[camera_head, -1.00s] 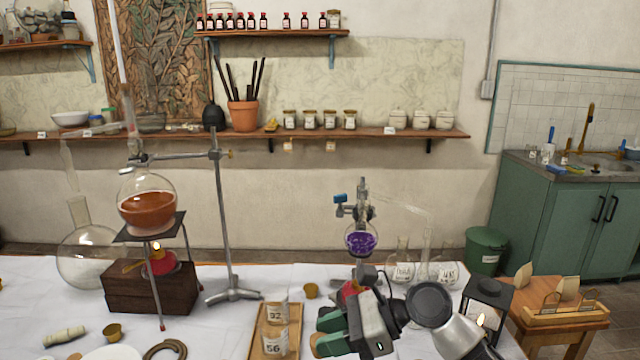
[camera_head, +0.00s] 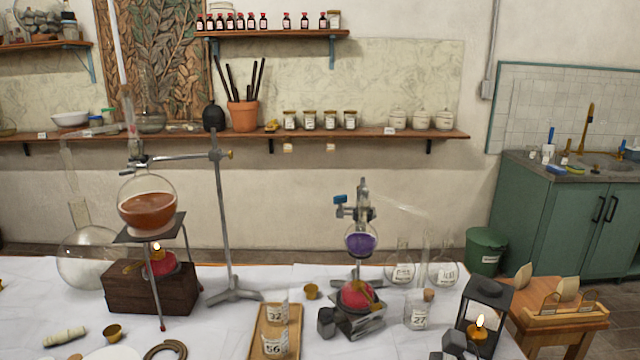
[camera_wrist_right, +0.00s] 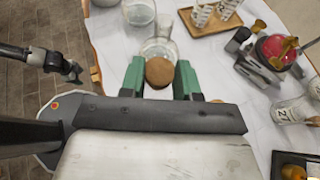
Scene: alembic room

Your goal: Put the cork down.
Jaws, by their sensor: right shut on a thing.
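The brown, round cork (camera_wrist_right: 159,72) is between the two green fingers of my right gripper (camera_wrist_right: 159,80) in the right wrist view. The gripper is shut on it. Clear glassware (camera_wrist_right: 159,47) stands just past the cork in that view, and I cannot tell whether the cork touches it. My right gripper and the held cork are out of the head view. My left gripper is in neither view.
In the head view, a wooden tray (camera_head: 256,344) holds labelled beakers. A burner (camera_head: 356,295) stands under the purple flask (camera_head: 361,242). Flask 27 (camera_head: 416,314) and a lit lantern (camera_head: 480,325) are at right. The table's edge (camera_wrist_right: 97,65) shows in the wrist view.

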